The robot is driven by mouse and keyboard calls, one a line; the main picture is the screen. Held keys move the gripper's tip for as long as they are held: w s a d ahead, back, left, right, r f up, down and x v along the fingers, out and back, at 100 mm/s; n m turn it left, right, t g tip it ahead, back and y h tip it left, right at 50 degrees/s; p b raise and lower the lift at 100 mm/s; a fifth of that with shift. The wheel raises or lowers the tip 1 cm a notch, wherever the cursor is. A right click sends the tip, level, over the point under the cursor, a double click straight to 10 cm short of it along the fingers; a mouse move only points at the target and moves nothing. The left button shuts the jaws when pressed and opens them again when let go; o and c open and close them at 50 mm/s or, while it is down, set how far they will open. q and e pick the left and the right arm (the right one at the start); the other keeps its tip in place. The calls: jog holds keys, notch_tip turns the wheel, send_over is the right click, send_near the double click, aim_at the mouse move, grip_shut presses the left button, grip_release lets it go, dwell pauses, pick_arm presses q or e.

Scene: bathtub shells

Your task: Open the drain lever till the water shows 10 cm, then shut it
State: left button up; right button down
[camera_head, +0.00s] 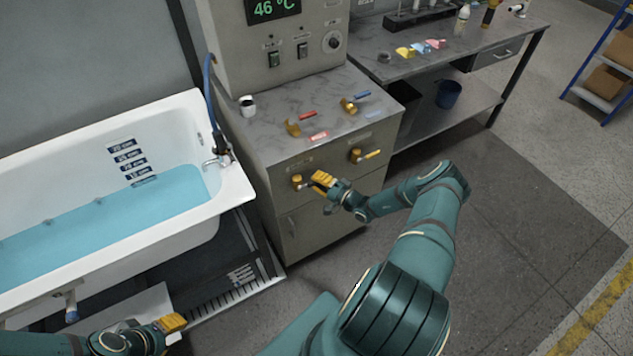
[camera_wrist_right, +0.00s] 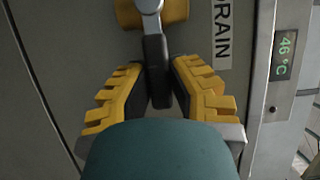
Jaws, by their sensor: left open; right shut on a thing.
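The drain lever has a dark handle (camera_wrist_right: 156,70) and a brass valve body (camera_head: 297,182) on the cabinet front. A "DRAIN" label (camera_wrist_right: 221,35) is beside it in the right wrist view. My right gripper (camera_head: 320,181) is shut on the handle; the wrist view shows the handle between its yellow fingers (camera_wrist_right: 160,88). The white bathtub (camera_head: 226,190) holds blue water (camera_head: 110,220). Its surface lies near the lower end of the column of dark depth labels (camera_head: 130,160); the numbers are too small to read surely. My left gripper (camera_head: 172,323) is open and empty at lower left.
Another brass valve (camera_head: 357,155) is right of the drain valve. Red (camera_head: 306,115) and blue (camera_head: 361,94) levers are on the cabinet top. A panel display (camera_head: 264,9) reads 46 °C.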

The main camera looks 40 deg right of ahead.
jog(key=shift+w+r, duration=0.1)
jog(key=shift+r, duration=0.1)
jog(key=c, duration=0.9)
grip_release()
jog(key=shift+o, duration=0.2)
jog(key=shift+f, duration=0.1)
jog(key=s+d, duration=0.2)
jog(key=s, duration=1)
jog(key=shift+w+a, duration=0.1)
jog(key=shift+a, duration=0.05)
